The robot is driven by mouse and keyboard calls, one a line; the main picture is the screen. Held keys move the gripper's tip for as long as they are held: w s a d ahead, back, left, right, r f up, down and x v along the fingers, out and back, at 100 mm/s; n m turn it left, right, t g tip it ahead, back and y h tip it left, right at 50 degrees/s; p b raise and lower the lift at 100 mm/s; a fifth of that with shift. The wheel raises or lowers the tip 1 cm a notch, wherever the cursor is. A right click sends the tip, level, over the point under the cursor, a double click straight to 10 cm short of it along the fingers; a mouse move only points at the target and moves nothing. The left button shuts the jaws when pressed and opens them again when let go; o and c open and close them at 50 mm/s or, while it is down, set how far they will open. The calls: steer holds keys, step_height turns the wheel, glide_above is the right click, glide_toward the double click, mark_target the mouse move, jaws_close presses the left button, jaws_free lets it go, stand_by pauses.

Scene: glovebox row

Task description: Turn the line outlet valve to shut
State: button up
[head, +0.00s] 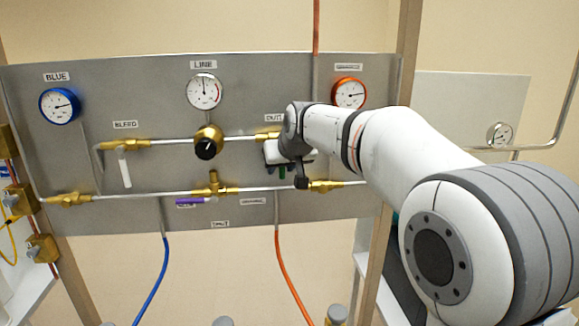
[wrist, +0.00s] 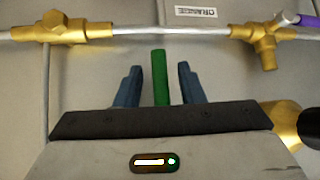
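The line outlet valve has a brass body (head: 268,132) on the upper pipe, under a partly hidden outlet label. Its green handle (wrist: 160,78) stands between the two blue fingers of my gripper (wrist: 158,84) in the wrist view, at right angles to the pipe. A narrow gap shows on each side of the handle, so the fingers are open around it. In the head view my gripper (head: 281,165) is at the valve, just below its body, and hides most of the handle. The valve body is hidden in the wrist view.
The black regulator knob (head: 206,149) is close left of my gripper. The white bleed handle (head: 125,168) hangs further left. The lower pipe (head: 130,195) carries a purple handle (head: 190,201) and brass fittings. Line (head: 204,91), blue (head: 60,105) and orange (head: 349,93) gauges sit above.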

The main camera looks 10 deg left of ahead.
steer(key=v, duration=0.7)
steer(key=shift+s+r+b, duration=0.25)
steer(key=shift+s+b, duration=0.05)
steer(key=shift+d, duration=0.15)
steer(key=s+d+f+m+g+h, duration=0.2)
steer(key=s+d+f, duration=0.9)
steer(key=s, duration=0.4)
steer(key=s+d+f+m+g+h, duration=0.2)
steer(key=s+d+f+m+g, duration=0.1)
steer(key=s+d+f, duration=0.8)
steer(key=s+f, duration=0.2)
steer(key=s, duration=0.1)
steer(key=shift+s+d, duration=0.3)
steer(key=shift+s, duration=0.1)
